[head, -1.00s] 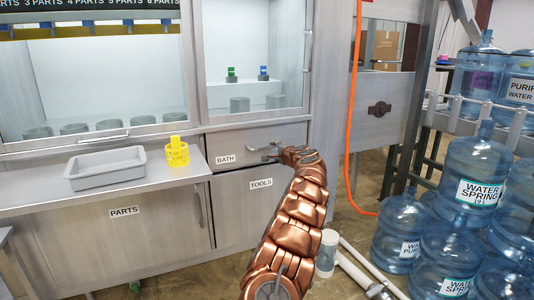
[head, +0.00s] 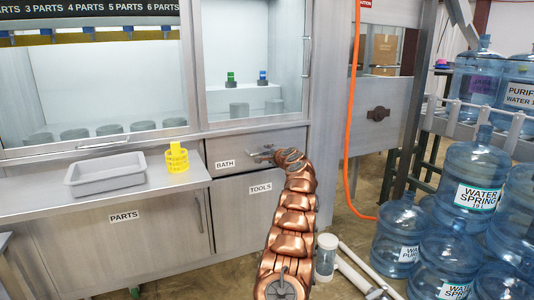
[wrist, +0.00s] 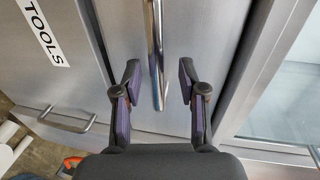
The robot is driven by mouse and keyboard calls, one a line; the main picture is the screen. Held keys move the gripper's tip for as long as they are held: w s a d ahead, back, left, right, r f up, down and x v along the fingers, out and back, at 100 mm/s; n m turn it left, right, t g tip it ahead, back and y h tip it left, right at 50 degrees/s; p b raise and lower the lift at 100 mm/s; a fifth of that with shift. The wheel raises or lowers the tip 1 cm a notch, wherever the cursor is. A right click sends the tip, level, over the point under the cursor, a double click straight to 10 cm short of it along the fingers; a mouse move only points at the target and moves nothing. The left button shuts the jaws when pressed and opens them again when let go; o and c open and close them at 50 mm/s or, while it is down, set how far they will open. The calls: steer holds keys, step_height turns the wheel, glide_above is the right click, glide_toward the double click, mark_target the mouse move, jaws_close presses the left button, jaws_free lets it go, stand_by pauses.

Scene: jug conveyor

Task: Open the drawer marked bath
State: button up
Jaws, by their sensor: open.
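The drawer with the BATH label (head: 225,164) is in the head view, under the glass-fronted cabinet and above the TOOLS door. Its front looks flush and shut. My gripper (head: 262,153) is at the drawer's front, by its handle, small and partly covered by my arm. In the wrist view, my gripper (wrist: 159,85) is open, with one finger on each side of the metal drawer handle (wrist: 155,45). The handle's end lies between the fingers, with a visible gap on both sides. The BATH label is not in the wrist view.
The TOOLS door (head: 240,215) is directly below, with its handle (wrist: 68,125) in the wrist view. An orange hose (head: 352,110) and water jugs (head: 470,180) are right.

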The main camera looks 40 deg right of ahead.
steer(key=shift+p+x, duration=0.6)
steer(key=shift+x, duration=0.3)
steer(key=shift+a+f, duration=0.1)
steer(key=shift+f, duration=0.05)
jaws_close()
stand_by(0.3)
